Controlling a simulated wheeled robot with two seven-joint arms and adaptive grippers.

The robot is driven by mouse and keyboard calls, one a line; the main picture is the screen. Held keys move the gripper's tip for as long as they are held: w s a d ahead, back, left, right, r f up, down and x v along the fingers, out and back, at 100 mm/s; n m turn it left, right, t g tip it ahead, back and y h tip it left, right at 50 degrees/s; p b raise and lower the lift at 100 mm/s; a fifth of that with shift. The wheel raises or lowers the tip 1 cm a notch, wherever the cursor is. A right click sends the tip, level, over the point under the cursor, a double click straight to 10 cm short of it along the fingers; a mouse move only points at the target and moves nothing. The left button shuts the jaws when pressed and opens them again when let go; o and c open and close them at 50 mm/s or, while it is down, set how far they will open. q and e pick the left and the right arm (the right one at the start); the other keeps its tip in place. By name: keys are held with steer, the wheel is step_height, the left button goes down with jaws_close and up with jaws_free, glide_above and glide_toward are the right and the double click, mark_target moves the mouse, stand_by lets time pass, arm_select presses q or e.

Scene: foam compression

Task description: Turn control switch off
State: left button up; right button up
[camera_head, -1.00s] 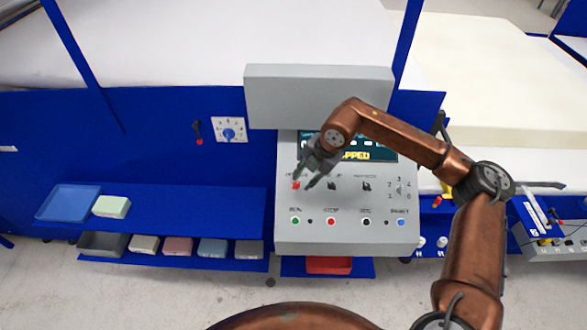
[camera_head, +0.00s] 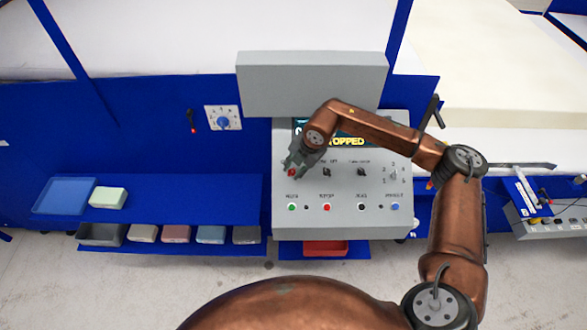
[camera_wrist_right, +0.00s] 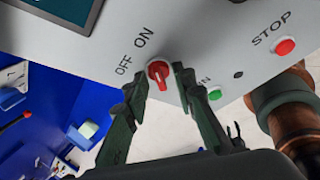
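The control switch is a round red knob on the grey sloped control panel (camera_head: 340,222). In the wrist view the knob (camera_wrist_right: 158,73) sits beside the OFF and ON labels; I cannot tell for certain which label its pointer faces. My right gripper (camera_wrist_right: 159,82) is open, with one dark fingertip on each side of the knob and small gaps visible. In the head view my right gripper (camera_head: 291,170) reaches down to the panel's upper left, and the red knob shows between its fingers. My left gripper is not in view.
The panel's display (camera_head: 348,141) reads STOPPED. Below are a green button (camera_head: 292,207), a red STOP button (camera_head: 327,207) and a blue button (camera_head: 395,207). Two black selector knobs are right of the gripper. A blue shelf with trays and foam blocks stands left.

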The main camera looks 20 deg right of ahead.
jaws_close()
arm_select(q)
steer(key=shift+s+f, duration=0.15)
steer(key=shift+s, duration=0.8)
arm_select(e)
steer(key=shift+w, duration=0.1)
